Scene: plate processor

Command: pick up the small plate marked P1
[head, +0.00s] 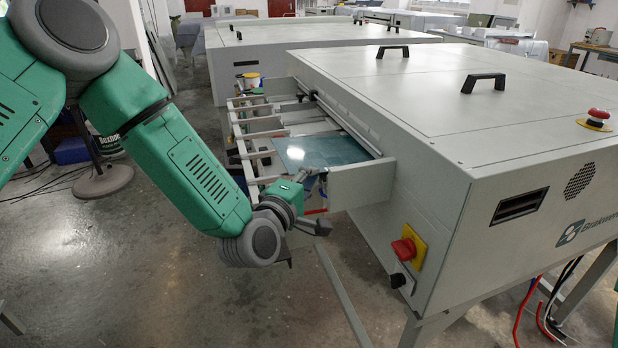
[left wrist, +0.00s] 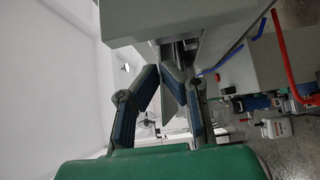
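The small plate (head: 322,153) is a flat, glossy blue-teal sheet. It lies in the feed tray of the front machine in the head view. I cannot read a P1 mark on it. My left gripper (head: 310,181) is at the plate's near edge, low at the tray's front corner. In the left wrist view the two dark fingers of my left gripper (left wrist: 161,72) lean inward, with their tips close together by the machine. Whether the plate's edge is between them is unclear. My right gripper is not in view.
The tray's grey side panel (head: 362,184) stands just right of the gripper. The machine's box (head: 470,120) fills the right, with a red-and-yellow switch (head: 408,246) on its front. Tray rails (head: 258,132) reach left of the plate. The floor (head: 150,270) at lower left is free.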

